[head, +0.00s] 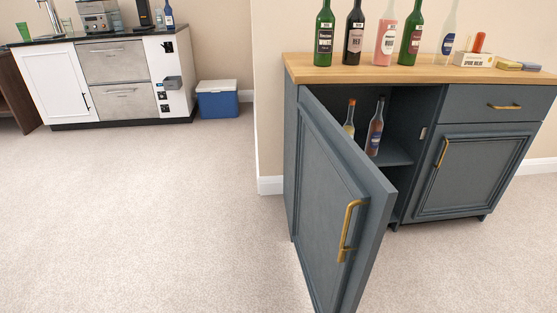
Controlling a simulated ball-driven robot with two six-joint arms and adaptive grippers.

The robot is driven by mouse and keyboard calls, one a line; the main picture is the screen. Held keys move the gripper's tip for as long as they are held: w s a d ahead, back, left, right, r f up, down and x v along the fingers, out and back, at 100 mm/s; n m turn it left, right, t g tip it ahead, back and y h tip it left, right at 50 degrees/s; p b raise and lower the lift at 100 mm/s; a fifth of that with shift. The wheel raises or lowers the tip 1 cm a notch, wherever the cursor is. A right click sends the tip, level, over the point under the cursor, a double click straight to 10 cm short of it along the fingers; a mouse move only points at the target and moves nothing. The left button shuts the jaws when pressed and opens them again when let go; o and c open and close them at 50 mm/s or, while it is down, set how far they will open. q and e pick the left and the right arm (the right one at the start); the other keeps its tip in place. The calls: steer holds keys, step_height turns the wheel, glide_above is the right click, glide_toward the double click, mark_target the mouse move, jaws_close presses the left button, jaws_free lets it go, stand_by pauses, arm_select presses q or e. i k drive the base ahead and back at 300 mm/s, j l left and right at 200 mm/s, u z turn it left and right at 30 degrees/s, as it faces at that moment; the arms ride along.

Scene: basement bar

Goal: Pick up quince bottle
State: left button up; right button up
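Several bottles are in view, and I cannot read which is the quince bottle. Inside the blue-grey cabinet (293,135), a bottle with amber contents (349,122) is partly hidden by the open door. A bottle with a dark label (375,135) stands to its right on the shelf. All are upright. Neither of my grippers shows.
The left cabinet door (335,190) stands open toward me; the right door (468,165) is shut. A small white box (473,60) and sponges (508,65) lie on the top. A blue cooler (217,105) sits beside the white bar unit (60,82). The carpet at left is clear.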

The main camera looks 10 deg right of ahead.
mark_target(375, 128)
steer(key=k+l, duration=0.1)
steer(key=l, duration=0.35)
steer(key=k+l+z, duration=0.1)
steer(key=l, duration=0.4)
steer(key=k+l+z, duration=0.1)
steer(key=l, duration=0.4)
steer(key=z, duration=0.7)
